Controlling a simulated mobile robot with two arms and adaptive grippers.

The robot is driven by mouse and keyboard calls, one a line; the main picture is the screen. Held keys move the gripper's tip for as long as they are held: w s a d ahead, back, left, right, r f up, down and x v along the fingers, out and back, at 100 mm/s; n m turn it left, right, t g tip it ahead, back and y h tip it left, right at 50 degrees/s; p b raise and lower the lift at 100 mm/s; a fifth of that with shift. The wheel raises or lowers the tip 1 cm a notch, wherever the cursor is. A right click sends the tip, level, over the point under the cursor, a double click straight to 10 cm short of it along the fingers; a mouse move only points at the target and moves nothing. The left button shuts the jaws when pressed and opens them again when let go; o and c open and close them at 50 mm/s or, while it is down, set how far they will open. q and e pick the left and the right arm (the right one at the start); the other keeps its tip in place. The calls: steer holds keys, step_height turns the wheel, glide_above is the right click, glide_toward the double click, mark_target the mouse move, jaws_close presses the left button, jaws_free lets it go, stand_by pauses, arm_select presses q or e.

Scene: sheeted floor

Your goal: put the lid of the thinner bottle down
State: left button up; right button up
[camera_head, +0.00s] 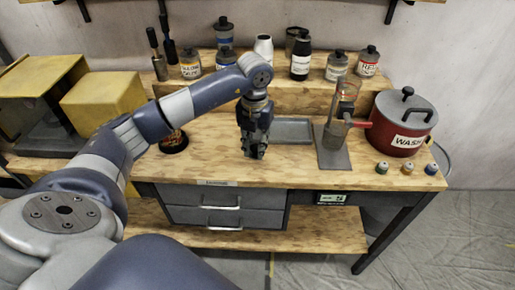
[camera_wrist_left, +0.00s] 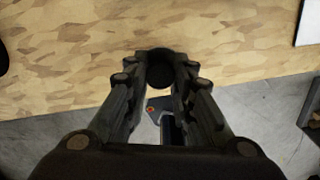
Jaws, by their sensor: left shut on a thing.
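My left gripper (camera_head: 256,153) points down over the front part of the wooden workbench (camera_head: 330,178). In the left wrist view its fingers (camera_wrist_left: 160,82) are shut on a small dark round lid (camera_wrist_left: 160,67). The lid is above the bench near its front edge; the gap below it is hard to judge. Several bottles stand on the raised wooden shelf at the back. The labels are too small to tell which one is the thinner. My right gripper is not in view.
A grey tray (camera_head: 290,131) lies behind the gripper.

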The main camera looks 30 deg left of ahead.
mark_target(257, 152)
arm_select(q)
steer(key=shift+w+d, duration=0.1)
steer(key=shift+w, duration=0.4)
step_height(257, 152, down, 3)
steer(key=shift+s+r+p, duration=0.1)
steer(key=shift+r+p, duration=0.05)
steer(key=shift+p, duration=0.7)
steer(key=shift+f, duration=0.4)
steer(key=shift+f, duration=0.15)
steer(key=shift+f, duration=0.15)
steer(key=o, duration=0.8)
